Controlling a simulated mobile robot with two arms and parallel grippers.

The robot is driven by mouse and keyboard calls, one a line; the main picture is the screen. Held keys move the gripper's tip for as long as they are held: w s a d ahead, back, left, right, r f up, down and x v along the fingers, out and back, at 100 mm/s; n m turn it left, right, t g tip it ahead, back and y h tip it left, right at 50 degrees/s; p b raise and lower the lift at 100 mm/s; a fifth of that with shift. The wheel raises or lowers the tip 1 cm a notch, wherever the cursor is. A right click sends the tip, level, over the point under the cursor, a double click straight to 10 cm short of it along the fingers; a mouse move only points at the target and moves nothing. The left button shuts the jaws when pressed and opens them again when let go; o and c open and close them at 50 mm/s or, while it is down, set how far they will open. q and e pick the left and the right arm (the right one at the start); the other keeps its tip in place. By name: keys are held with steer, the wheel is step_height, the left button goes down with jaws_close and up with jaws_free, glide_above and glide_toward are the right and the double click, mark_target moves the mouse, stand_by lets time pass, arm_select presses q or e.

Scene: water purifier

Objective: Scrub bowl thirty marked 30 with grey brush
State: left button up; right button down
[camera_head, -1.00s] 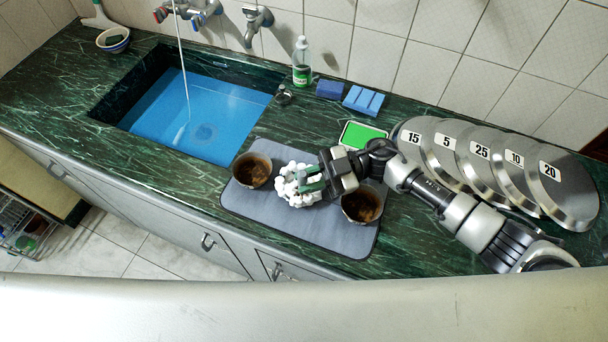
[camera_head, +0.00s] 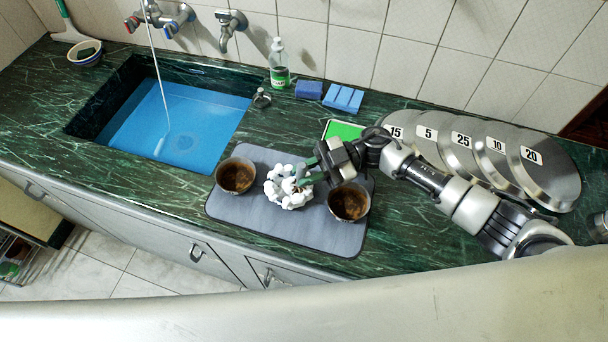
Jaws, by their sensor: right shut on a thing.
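Two bowls with brown grime inside, a left bowl (camera_head: 236,176) and a right bowl (camera_head: 349,202), stand on a grey mat (camera_head: 230,209). Between them is a clump of white foam-like balls (camera_head: 287,188); whatever lies under it is hidden. My right gripper (camera_head: 306,172) has its green fingers at the upper right of this clump. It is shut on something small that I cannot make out. I see no mark 30 on any bowl and no clear grey brush. My left gripper is out of view.
A sink (camera_head: 190,135) with running water lies left. Numbered metal discs (camera_head: 545,175) stand at right. A green-labelled bottle (camera_head: 279,65), blue sponges (camera_head: 344,98) and a green-topped item (camera_head: 342,130) sit along the back. Counter is clear left of the mat.

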steer(key=shift+w+b, duration=0.5)
steer(key=shift+w, duration=0.35)
steer(key=shift+w+a+b, duration=0.55)
steer(key=shift+w+a, duration=0.15)
steer(key=shift+a, duration=0.05)
steer(key=shift+s+a+p, duration=1.35)
steer(key=shift+s+a, duration=0.2)
steer(key=shift+s, duration=0.25)
steer(key=d, duration=0.4)
steer(key=shift+w+d, duration=0.15)
steer(key=shift+d, duration=0.15)
steer(key=shift+a, duration=0.15)
